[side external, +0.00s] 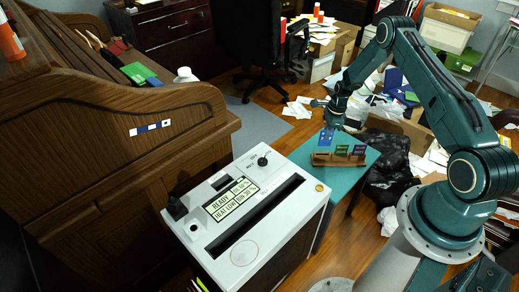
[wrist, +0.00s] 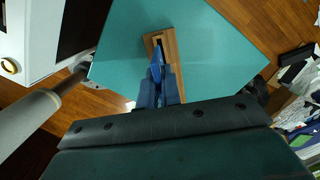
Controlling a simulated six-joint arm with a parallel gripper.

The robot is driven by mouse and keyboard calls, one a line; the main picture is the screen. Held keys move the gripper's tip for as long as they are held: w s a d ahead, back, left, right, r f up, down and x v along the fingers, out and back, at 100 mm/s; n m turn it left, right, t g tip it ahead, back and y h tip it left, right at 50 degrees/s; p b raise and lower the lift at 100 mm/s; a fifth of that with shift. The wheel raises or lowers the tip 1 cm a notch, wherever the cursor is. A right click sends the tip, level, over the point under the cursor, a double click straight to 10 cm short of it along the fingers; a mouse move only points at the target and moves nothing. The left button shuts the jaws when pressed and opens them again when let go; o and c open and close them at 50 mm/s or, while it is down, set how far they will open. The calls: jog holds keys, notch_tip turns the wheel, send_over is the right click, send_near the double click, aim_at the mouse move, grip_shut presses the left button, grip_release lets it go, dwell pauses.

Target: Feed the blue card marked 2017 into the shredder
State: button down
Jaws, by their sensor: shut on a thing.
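The blue card (side external: 325,138) stands at the left end of a small wooden holder (side external: 338,160). Its marking is too small to read for certain. My gripper (side external: 331,122) is above the holder, shut on the top of this card. In the wrist view, the fingers (wrist: 158,92) close on the blue card (wrist: 156,66), seen nearly edge-on over the wooden holder (wrist: 170,42). I cannot tell whether the card's lower edge is still in its slot. The white shredder (side external: 285,222) stands to the left, with a long dark slot (side external: 255,216) on top and a display reading READY.
The teal table (side external: 362,170) is otherwise clear. A wooden roll-top desk (side external: 110,120) stands left of the shredder. Papers and boxes clutter the floor behind.

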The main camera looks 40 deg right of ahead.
jog(key=shift+r, duration=0.1)
notch_tip(320, 180, up, 15)
jog(key=w+a+n, duration=0.3)
jog(key=w+a, duration=0.3)
jog(key=a, duration=0.5)
jog(key=w+a+n, duration=0.2)
jog(key=w+a, duration=0.4)
jog(key=a, duration=0.5)
jog(key=a+n+g, duration=0.1)
jog(key=a+n, duration=0.3)
jog(key=a, duration=1.7)
jog(key=shift+w+d+f, duration=0.1)
jog(key=shift+w+f, duration=0.1)
jog(key=shift+f, duration=1.15)
jog(key=shift+w+d+f, duration=0.1)
jog(key=shift+w+f, duration=0.1)
jog(key=shift+f, duration=1.15)
jog(key=shift+f, duration=0.15)
jog(key=shift+f, duration=4.35)
